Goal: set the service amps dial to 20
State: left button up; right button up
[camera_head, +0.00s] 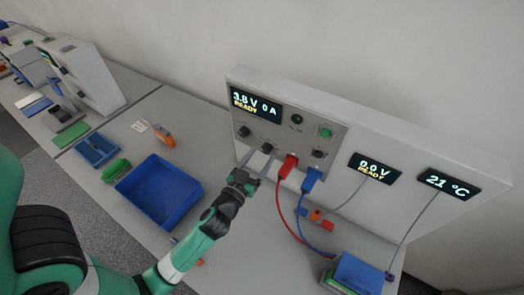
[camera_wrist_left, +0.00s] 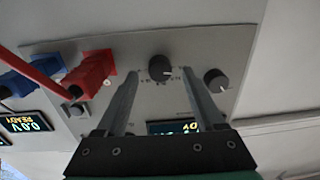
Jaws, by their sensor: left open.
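The grey front panel (camera_head: 283,160) of the cycler carries a black dial (camera_head: 267,147) below the display (camera_head: 256,104), which reads 3.8 V, 0 A, READY. A second dial (camera_head: 244,131) sits to its left. Their labels are too small to read, so I cannot tell which is the service amps dial. My left gripper (camera_head: 259,160) is open, its fingers pointing at the panel. In the left wrist view the first dial (camera_wrist_left: 161,67) shows between the fingertips, and the second dial (camera_wrist_left: 216,80) lies just outside the right finger. Contact with the dial cannot be told.
Red (camera_head: 288,166) and blue (camera_head: 312,179) plugs with cables sit right of the gripper. Another knob (camera_head: 318,154) and a green button (camera_head: 325,132) are on the panel. A blue bin (camera_head: 160,192) stands on the table to the left. Displays showing 0.0 V and 21 °C are farther right.

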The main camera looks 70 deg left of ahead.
pick_arm(q)
jog(key=shift+w+a, duration=0.45)
jog(key=shift+w, duration=0.05)
grip_shut()
jog(key=shift+m, duration=0.4)
jog(key=m, duration=0.3)
jog(key=shift+f+m, duration=0.1)
jog(key=shift+m, duration=0.2)
jog(key=m, duration=0.3)
jog(key=shift+m, duration=0.4)
jog(key=m, duration=0.3)
jog(key=shift+m+p, duration=0.4)
jog(key=m, duration=0.4)
jog(key=shift+t+p, duration=0.35)
jog(key=shift+t, duration=0.05)
jog(key=shift+m, duration=0.3)
